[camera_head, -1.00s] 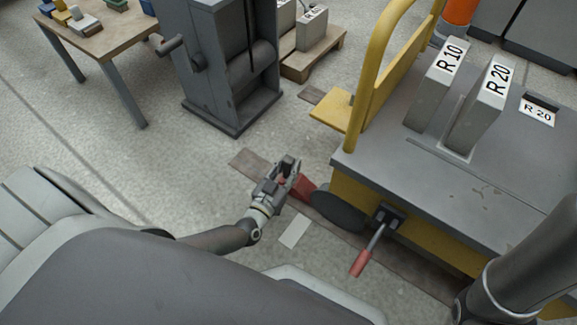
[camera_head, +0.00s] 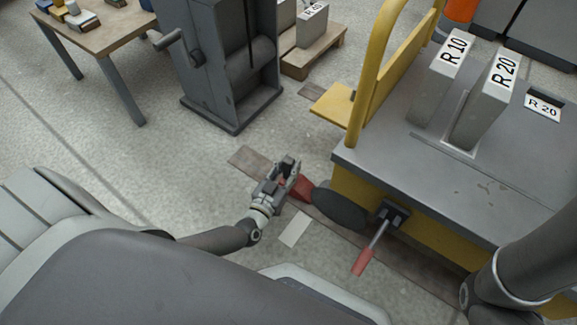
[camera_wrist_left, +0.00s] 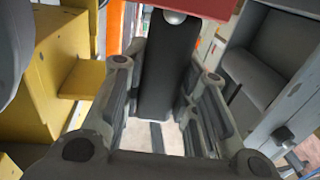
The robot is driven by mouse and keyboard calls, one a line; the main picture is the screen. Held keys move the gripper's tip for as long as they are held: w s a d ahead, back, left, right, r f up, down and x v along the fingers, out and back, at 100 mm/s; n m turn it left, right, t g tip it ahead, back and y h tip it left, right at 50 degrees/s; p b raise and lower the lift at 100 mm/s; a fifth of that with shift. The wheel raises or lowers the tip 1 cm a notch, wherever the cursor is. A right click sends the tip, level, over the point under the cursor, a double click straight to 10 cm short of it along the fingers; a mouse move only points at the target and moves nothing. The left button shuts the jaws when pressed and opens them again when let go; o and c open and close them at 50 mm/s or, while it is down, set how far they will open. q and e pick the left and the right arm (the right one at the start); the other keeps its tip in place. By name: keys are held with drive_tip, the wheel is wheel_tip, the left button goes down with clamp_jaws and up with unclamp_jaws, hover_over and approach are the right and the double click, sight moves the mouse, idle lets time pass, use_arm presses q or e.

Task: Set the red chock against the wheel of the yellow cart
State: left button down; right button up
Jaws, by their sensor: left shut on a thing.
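The red chock (camera_head: 302,188) is low over the floor, just left of the dark wheel (camera_head: 341,207) of the yellow cart (camera_head: 350,185). I cannot tell whether chock and wheel touch. My left gripper (camera_head: 284,172) is shut on the chock and hides part of it. In the left wrist view a red face of the chock (camera_wrist_left: 205,7) shows at the top edge, and a dark bar (camera_wrist_left: 168,70) lies between the fingers. My right arm comes in at the lower right, but its gripper is out of view.
A lever with a red grip (camera_head: 364,262) sticks out from the cart's side near the wheel. A pale rectangle (camera_head: 294,229) lies on the floor. A grey crank stand (camera_head: 225,75) and a table (camera_head: 105,42) stand behind. Floor left of the gripper is clear.

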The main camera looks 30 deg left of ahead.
use_arm(q)
drive_tip(key=shift+f, duration=0.3)
drive_tip(key=c, duration=1.1)
unclamp_jaws()
drive_tip(key=shift+o, duration=0.2)
drive_tip(key=shift+f, duration=0.1)
drive_tip(key=shift+s, duration=0.1)
drive_tip(key=s, duration=0.7)
drive_tip(key=shift+s, duration=0.15)
